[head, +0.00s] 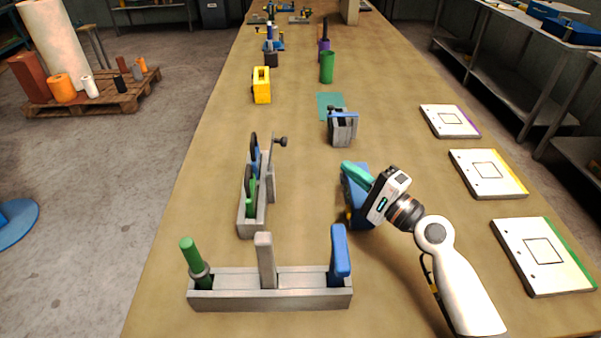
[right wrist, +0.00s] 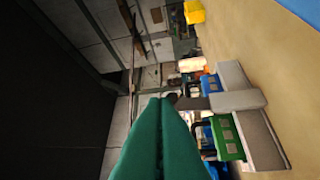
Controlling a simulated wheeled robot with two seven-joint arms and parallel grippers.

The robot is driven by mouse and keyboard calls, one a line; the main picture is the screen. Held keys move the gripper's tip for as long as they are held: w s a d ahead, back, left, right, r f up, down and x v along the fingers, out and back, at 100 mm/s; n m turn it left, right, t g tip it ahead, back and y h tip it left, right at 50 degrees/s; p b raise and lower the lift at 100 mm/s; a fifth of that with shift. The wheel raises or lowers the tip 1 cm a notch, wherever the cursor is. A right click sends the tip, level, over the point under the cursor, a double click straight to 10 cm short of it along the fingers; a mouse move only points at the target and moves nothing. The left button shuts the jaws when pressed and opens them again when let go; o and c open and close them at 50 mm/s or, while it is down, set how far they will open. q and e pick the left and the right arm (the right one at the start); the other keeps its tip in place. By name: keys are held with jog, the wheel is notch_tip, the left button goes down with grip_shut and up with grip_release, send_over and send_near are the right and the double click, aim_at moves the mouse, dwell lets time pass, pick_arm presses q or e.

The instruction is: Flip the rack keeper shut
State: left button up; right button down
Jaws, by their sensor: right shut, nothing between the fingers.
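A grey rack (head: 252,222) stands left of the table's middle and holds blue and green dies (head: 251,190) upright. A grey upright bar with a dark knob (head: 281,141) rises at its right far side; I take it for the keeper, and it looks upright, not lying across the dies. In the right wrist view a grey bar (right wrist: 238,101) sticks out from the rack beside the blue and green dies (right wrist: 226,137). My right gripper (head: 346,167) has green fingers, shut and empty, pointing left toward the rack, well apart from it. It also shows in the right wrist view (right wrist: 160,105). My left gripper is out of view.
A blue block (head: 355,212) stands under my right gripper. A grey holder (head: 270,299) with a green handle, grey post and blue piece stands in front. A grey fixture (head: 342,130) stands behind. White panels (head: 541,258) lie at right. The table between rack and blue block is clear.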

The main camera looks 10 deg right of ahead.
notch_tip(320, 180, down, 2)
jog(key=shift+f+b, duration=0.15)
jog(key=shift+b, duration=0.3)
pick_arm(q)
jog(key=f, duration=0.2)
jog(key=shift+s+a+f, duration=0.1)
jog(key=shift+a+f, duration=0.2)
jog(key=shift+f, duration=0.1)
pick_arm(e)
jog(key=shift+f, duration=0.15)
pick_arm(q)
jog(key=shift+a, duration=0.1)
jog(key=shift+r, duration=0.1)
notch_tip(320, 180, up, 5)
jog(key=p, duration=0.4)
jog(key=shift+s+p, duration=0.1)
jog(key=shift+p, duration=0.2)
pick_arm(e)
jog(key=s+a+x, duration=0.1)
jog(key=a+x, duration=0.1)
jog(key=x, duration=1)
jog(key=shift+a+r, duration=0.35)
jog(key=shift+a, duration=0.1)
